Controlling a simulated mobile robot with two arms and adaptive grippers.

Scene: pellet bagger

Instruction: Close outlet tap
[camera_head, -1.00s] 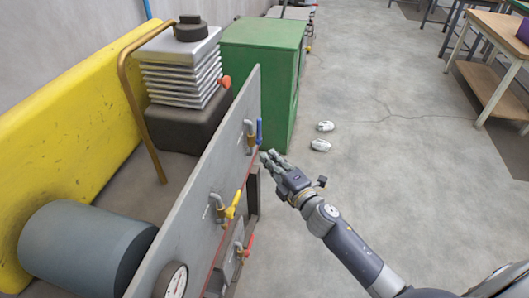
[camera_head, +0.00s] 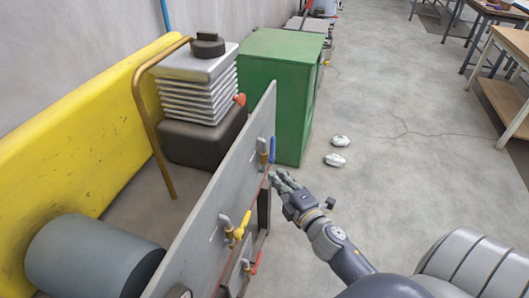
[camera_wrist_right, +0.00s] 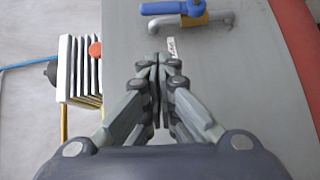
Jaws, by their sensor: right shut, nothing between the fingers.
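A grey upright panel (camera_head: 222,200) carries several taps. The blue-handled tap (camera_head: 272,150) is at its far end, with its handle pointing up in the head view. In the right wrist view the blue handle (camera_wrist_right: 165,8) lies roughly in line with its grey pipe. The yellow-handled tap (camera_head: 241,224) is in the middle and a red-handled tap (camera_head: 256,263) is low down. I cannot tell which is the outlet tap. My right gripper (camera_head: 277,177) is shut and empty, close to the panel just below the blue tap. A small white tag (camera_wrist_right: 172,47) shows beyond its fingertips. My left gripper is out of view.
A green cabinet (camera_head: 277,90) stands beyond the panel. Behind the panel are a stack of silver plates (camera_head: 200,85), a yellow barrier (camera_head: 80,140) and a grey cylinder (camera_head: 85,262). Two small white objects (camera_head: 336,150) lie on the floor. The floor to the right is mostly free.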

